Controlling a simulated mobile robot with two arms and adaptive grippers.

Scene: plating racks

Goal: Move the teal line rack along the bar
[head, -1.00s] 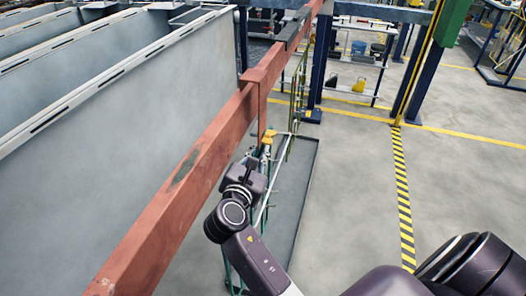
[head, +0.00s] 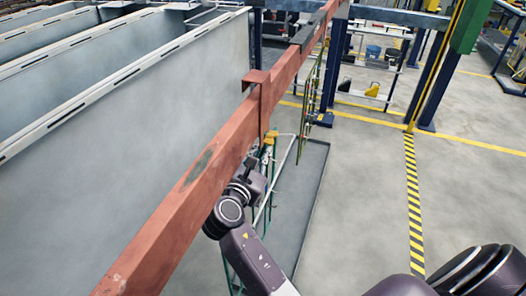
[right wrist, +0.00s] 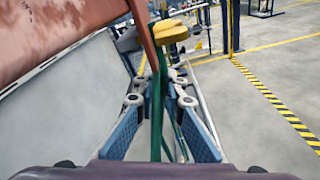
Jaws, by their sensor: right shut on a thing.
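The teal line rack (head: 268,200) hangs beside the long red-brown bar (head: 190,190). A red-brown hook (head: 257,77) sits over the bar above it. My right gripper (head: 258,166) is at the rack's upper part, just below a yellow piece (head: 269,138). In the right wrist view my right gripper (right wrist: 161,98) is shut around the green upright (right wrist: 155,125), below the yellow piece (right wrist: 171,31). My arm hides part of the rack. My left gripper is not in view.
Grey open tanks (head: 120,110) line the left side, close to the bar. A shallow grey tray (head: 304,190) lies on the floor below the rack. Another rack (head: 313,85) hangs farther along. A blue post (head: 331,75) stands beyond; the right floor is clear.

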